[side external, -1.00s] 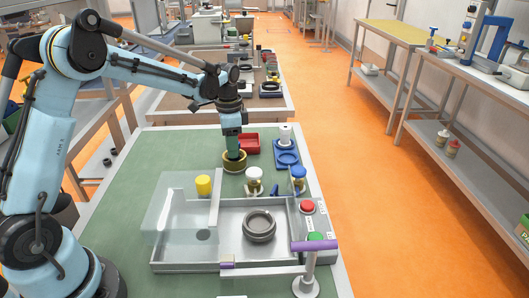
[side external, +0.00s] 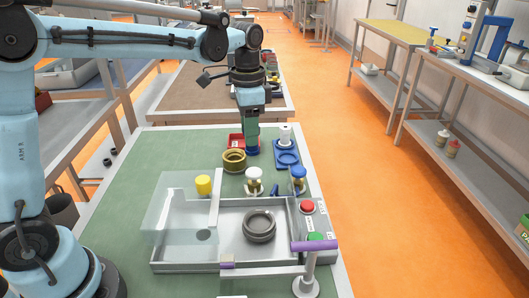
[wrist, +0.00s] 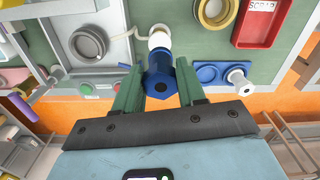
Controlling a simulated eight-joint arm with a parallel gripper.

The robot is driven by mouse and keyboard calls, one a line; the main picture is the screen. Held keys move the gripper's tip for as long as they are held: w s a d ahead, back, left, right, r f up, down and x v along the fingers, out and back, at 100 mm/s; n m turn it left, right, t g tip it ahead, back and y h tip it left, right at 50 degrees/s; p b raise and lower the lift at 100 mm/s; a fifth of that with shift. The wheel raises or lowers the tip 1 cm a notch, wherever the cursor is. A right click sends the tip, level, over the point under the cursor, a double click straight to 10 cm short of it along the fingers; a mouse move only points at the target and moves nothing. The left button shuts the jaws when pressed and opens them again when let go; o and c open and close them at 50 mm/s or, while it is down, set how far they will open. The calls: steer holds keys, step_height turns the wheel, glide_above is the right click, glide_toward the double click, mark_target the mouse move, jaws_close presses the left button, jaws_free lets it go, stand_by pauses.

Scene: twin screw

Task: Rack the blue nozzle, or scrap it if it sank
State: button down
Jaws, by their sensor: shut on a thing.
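My gripper (side external: 251,138) is shut on the blue nozzle (side external: 252,150) and holds it up, beyond the brass ring-shaped pot (side external: 234,162) and in front of the red tray in the picture. In the wrist view the nozzle (wrist: 160,78) shows its hexagonal end between the green fingers (wrist: 160,88). The blue rack plate (side external: 287,158) lies to the right; a white nozzle (side external: 285,134) stands at its far place, and its near round place is empty. The red tray (side external: 236,142) is marked SCRAP in the wrist view (wrist: 262,22) and its visible part is empty.
A white-capped piece (side external: 254,175) and a blue-capped piece (side external: 298,174) stand nearer. A yellow cylinder (side external: 204,185) is left of them. A grey tray (side external: 200,262) with a dark ring (side external: 259,226), a clear panel and red and green buttons (side external: 308,207) fills the front.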

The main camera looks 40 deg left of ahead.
steer(key=w+a+f+n, duration=0.3)
steer(key=w+a+n, duration=0.2)
steer(key=w+a, duration=0.9)
steer(key=shift+s+a+f, duration=0.3)
steer(key=shift+f, duration=0.5)
steer(key=shift+s+a+f, duration=0.25)
steer(key=shift+s+f, duration=0.05)
steer(key=shift+f, duration=0.5)
steer(key=shift+s+a+f, duration=0.3)
steer(key=shift+f, duration=0.5)
steer(key=shift+f, duration=1.7)
jaws_free()
stand_by(0.5)
steer(key=shift+r, duration=3.5)
